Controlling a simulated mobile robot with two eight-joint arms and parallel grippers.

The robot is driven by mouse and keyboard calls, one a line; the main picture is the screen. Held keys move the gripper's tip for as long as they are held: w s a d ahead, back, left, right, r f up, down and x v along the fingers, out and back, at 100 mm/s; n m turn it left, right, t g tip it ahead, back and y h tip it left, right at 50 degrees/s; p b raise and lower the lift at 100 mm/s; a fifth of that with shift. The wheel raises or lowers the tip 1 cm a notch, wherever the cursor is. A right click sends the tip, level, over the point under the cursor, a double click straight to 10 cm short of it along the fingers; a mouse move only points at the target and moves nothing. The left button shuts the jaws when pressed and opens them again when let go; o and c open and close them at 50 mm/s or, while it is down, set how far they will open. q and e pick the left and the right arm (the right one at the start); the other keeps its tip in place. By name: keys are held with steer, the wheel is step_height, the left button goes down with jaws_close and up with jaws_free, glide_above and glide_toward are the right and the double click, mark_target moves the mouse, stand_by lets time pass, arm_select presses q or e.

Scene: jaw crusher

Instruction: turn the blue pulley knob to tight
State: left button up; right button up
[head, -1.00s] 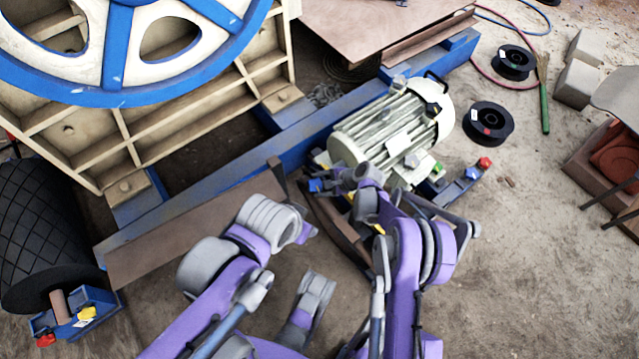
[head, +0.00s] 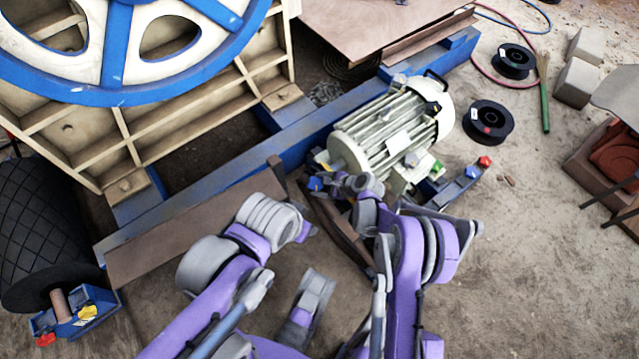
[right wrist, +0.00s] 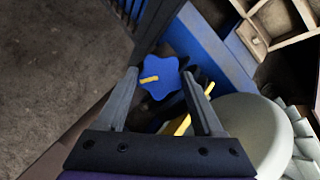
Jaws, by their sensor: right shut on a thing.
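The blue pulley knob (right wrist: 160,77) is star-shaped, with a short yellow mark on its face pointing left in the right wrist view. In the head view the knob (head: 315,184) shows small, left of my right gripper (head: 337,184), by the near end of the motor. My right gripper (right wrist: 161,98) is shut on the knob, with one dark finger on each side. A yellow strip (right wrist: 184,122) lies near the right finger. The knob's stem is hidden. My left arm is in view, but I cannot make out its gripper.
The pale ribbed motor (head: 395,135) stands just beyond the knob, beside the long blue frame beam (head: 330,125). The large blue-rimmed wheel (head: 118,60) is upper left. Black spools (head: 488,122) lie on the open ground at right.

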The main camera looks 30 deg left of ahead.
steer(key=o, duration=1.4)
steer(key=shift+d, duration=0.1)
steer(key=p+v, duration=0.2)
steer(key=v, duration=0.8)
steer(key=shift+s+d+r, duration=0.1)
steer(key=shift+d+r, duration=0.1)
steer(key=shift+r, duration=0.1)
